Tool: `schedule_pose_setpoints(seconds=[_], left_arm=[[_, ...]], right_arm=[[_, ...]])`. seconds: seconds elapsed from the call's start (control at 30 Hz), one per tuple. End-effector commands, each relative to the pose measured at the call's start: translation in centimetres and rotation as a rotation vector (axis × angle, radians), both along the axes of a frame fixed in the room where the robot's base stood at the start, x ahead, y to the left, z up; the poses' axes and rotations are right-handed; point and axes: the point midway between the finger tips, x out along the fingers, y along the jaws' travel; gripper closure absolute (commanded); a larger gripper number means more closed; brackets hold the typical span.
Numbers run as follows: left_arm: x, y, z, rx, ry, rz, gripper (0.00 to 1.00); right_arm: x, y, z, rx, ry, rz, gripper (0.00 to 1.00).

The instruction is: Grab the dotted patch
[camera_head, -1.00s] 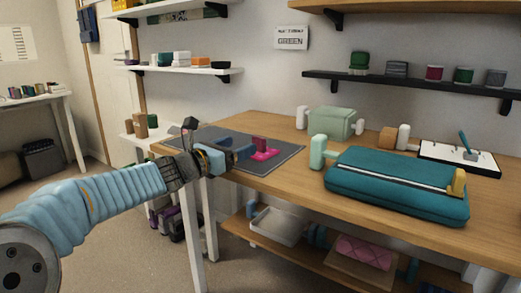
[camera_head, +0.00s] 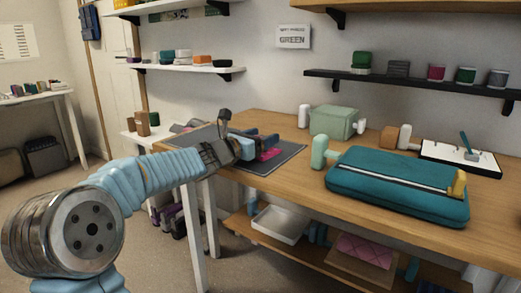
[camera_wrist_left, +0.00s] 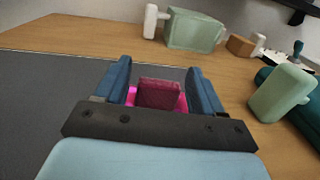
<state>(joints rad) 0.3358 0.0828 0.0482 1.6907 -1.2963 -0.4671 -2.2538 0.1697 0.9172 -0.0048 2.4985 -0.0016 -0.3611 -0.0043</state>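A dark pink upright block (camera_wrist_left: 159,93) stands on a flat bright pink base (camera_wrist_left: 131,95) on the grey mat; I take it for the dotted patch, though dots are too small to make out. In the head view only the pink base (camera_head: 270,154) shows, beside my fingers. My left gripper (camera_head: 272,142) is low over the mat. In the wrist view its two blue fingers (camera_wrist_left: 160,85) stand either side of the block, with small gaps, so it is open. My right gripper is not in view.
The grey mat (camera_head: 283,160) lies at the left end of the wooden table (camera_head: 270,185). A pale green box (camera_head: 333,122), a light green bottle-like thing (camera_head: 319,152), a teal case (camera_head: 395,187) and a white board (camera_head: 485,162) stand to the right. Shelves hang behind.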

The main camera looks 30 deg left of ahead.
Motion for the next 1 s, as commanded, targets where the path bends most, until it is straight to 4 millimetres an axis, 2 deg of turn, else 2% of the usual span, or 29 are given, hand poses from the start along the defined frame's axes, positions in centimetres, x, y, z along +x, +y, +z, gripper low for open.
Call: schedule_pose_setpoints(seconds=[0.03,0.3,0.53,0.67,0.83,0.93,1.0], left_arm=[[0.0,0.0,0.0,0.0,0.0,0.0,0.4],[0.0,0.0,0.0,0.0,0.0,0.0,0.79],[0.0,0.0,0.1,0.0,0.0,0.0,0.79],[0.0,0.0,1.0,0.003,-0.001,0.0,0.79],[0.0,0.0,3.7,0.003,-0.002,0.0,0.79],[-1.4,-1.3,5.7,0.002,-0.005,-0.002,0.79],[-2.6,-2.3,7.6,0.003,-0.007,-0.003,0.79]], right_arm=[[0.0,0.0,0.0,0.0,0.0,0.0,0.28],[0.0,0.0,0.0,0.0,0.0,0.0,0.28],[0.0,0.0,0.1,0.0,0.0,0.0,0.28],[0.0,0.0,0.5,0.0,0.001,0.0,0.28],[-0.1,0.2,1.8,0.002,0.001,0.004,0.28],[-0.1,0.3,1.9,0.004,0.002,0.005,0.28],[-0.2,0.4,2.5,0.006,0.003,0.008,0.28]])
